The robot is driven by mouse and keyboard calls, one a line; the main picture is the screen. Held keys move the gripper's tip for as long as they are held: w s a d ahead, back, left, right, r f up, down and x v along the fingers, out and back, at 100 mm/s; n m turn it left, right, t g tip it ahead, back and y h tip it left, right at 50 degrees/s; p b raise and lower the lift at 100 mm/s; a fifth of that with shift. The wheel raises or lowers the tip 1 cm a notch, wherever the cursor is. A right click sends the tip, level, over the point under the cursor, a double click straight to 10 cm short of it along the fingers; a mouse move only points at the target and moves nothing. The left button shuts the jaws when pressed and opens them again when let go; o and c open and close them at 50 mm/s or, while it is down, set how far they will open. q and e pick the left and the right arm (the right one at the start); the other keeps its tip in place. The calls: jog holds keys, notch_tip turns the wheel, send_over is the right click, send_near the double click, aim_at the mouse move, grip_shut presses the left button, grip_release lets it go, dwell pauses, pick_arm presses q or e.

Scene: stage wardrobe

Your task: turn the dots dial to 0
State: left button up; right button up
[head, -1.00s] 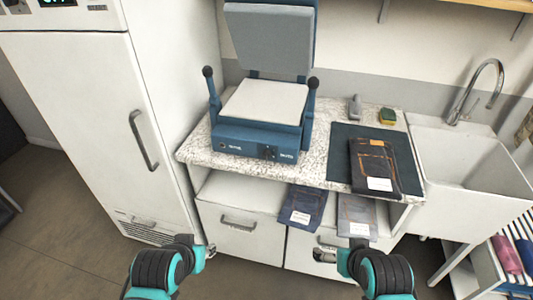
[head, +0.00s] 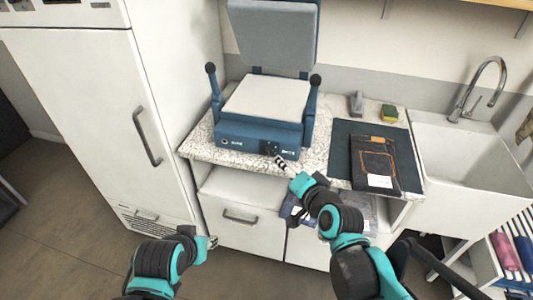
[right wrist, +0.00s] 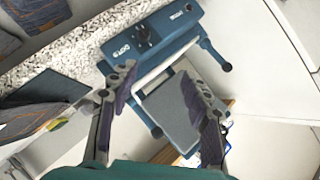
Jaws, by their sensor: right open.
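The blue heat press (head: 258,135) stands with its lid raised on the speckled counter. Its dark dots dial (right wrist: 143,33) is on the front panel beside the DOTS label in the right wrist view; in the head view the dial (head: 270,148) is small, and its setting is too small to read. My right gripper (head: 281,162) is just in front of and below the dial. In the right wrist view my right gripper (right wrist: 157,74) is open and empty, its fingers apart from the dial. My left gripper (head: 211,241) is low before the drawers, its jaws unclear.
Folded jeans (head: 374,162) lie on a dark mat (head: 345,143) right of the press. A sponge (head: 389,113) and a grey object (head: 356,103) are behind. A sink (head: 470,155) is at right, a white fridge (head: 90,120) at left.

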aim_at(267, 154)
jog(key=w+a+r+m+t+p, duration=0.2)
jog(key=w+a+r+m+t, duration=0.35)
jog(key=w+a+m, duration=0.55)
jog(key=d+f+m+h+p, duration=0.25)
jog(key=f+m+h, duration=0.65)
jog(key=f+m, duration=1)
jog(key=w, duration=0.2)
jog(key=w+d+r+m+b, duration=0.1)
jog(key=w, duration=0.1)
jog(key=w+d+r+m+b, duration=0.1)
jog(key=w, duration=0.1)
jog(key=shift+w+d+g, duration=0.1)
jog(key=shift+g, duration=0.25)
grip_shut()
